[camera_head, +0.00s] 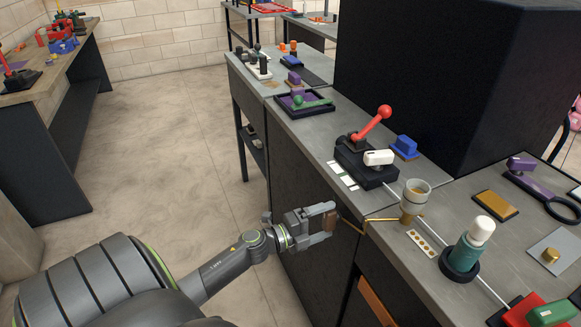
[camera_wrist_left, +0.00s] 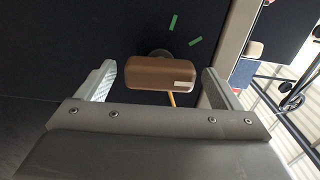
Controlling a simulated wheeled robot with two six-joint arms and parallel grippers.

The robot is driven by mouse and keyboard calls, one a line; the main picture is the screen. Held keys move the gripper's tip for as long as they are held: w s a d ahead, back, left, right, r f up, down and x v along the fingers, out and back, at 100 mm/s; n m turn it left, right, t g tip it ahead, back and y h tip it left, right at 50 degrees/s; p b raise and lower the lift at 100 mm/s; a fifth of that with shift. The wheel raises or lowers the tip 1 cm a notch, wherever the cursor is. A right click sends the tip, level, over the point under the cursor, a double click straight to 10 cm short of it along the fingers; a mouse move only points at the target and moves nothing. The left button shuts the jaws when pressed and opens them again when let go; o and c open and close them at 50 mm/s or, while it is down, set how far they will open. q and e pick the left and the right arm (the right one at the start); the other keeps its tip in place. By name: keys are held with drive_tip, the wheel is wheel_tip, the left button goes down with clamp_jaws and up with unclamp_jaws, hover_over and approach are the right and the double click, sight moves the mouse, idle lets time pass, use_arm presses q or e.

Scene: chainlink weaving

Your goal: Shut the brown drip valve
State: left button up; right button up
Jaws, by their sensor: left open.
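The brown drip valve shows as a rounded brown block handle (camera_wrist_left: 158,73) with a small pale label, on a dark round mount against the dark cabinet front. In the head view its handle (camera_head: 331,221) is partly hidden by my fingers. My left gripper (camera_head: 326,223) is open, with one finger on each side of the handle. In the left wrist view a gap shows between the handle and each finger of the gripper (camera_wrist_left: 160,76); the right gap is narrower. My right gripper is in neither view.
Two green marks (camera_wrist_left: 184,32) sit on the dark panel near the valve. A thin brass pipe (camera_head: 381,220) runs along the counter edge by a beige cup (camera_head: 415,193). The counter holds a red-knobbed lever (camera_head: 375,125) and a green bottle (camera_head: 468,252). Floor (camera_head: 180,150) left of the counter is clear.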

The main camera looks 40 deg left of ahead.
use_arm(q)
drive_tip(key=b+v, duration=0.2)
drive_tip(key=v, duration=1.5)
drive_tip(key=shift+s+b, duration=0.2)
drive_tip(key=shift+b, duration=0.1)
drive_tip(key=shift+f, duration=0.1)
